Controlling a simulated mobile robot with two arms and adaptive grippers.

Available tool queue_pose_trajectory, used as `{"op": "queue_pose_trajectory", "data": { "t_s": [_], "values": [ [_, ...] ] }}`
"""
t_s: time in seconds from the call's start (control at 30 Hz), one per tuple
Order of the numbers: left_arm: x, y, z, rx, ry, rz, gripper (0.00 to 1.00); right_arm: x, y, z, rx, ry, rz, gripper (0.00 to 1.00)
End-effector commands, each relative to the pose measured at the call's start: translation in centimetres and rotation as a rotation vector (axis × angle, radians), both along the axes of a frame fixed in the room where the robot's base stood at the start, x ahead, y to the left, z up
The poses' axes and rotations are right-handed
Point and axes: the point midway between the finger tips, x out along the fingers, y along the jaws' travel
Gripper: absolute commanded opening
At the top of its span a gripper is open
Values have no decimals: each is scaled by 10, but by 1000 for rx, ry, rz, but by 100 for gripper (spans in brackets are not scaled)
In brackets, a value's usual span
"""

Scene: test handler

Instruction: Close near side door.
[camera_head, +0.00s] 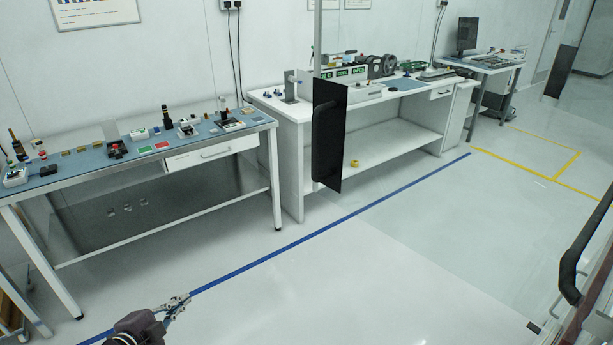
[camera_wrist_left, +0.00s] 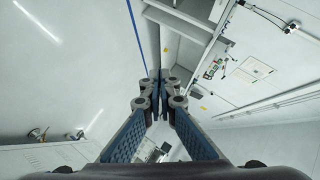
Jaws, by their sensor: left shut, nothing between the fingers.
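A black upright plate with a black bar handle (camera_head: 328,135) stands in the middle of the head view, below a thin grey post. It looks like part of a door with a clear panel, but the panel's edges cannot be made out. A second curved black handle (camera_head: 573,262) shows at the right edge, on a frame cut off by the picture. Which one belongs to the near side door I cannot tell. My left gripper (camera_head: 176,303) is at the bottom left, shut and empty, apart from both handles. Its fingers meet in the left wrist view (camera_wrist_left: 160,98). My right gripper is not in view.
A blue-topped workbench (camera_head: 95,165) with small parts stands at the left. A white bench (camera_head: 375,97) with equipment stands behind the black plate. A monitor desk (camera_head: 485,64) is at the back. The floor (camera_head: 400,260) between the left gripper and the right handle looks clear.

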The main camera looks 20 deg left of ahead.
Motion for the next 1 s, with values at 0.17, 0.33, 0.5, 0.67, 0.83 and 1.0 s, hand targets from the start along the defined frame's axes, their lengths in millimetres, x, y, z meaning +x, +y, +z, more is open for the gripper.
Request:
{"op": "queue_pose_trajectory", "data": {
  "t_s": [0.17, 0.33, 0.5, 0.67, 0.83, 1.0],
  "values": [
    [40, -63, 156, 188, -186, -246, 0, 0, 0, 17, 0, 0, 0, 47],
    [45, -148, 266, 331, -342, -468, 0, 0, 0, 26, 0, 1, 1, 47],
    [34, -208, 323, 406, -441, -605, 0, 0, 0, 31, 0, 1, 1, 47],
    [29, -226, 337, 426, -472, -644, 0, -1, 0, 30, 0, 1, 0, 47],
    [36, -228, 337, 426, -476, -643, 0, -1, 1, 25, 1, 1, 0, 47],
    [47, -233, 337, 428, -476, -642, 0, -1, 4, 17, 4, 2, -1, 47]
  ]
}}
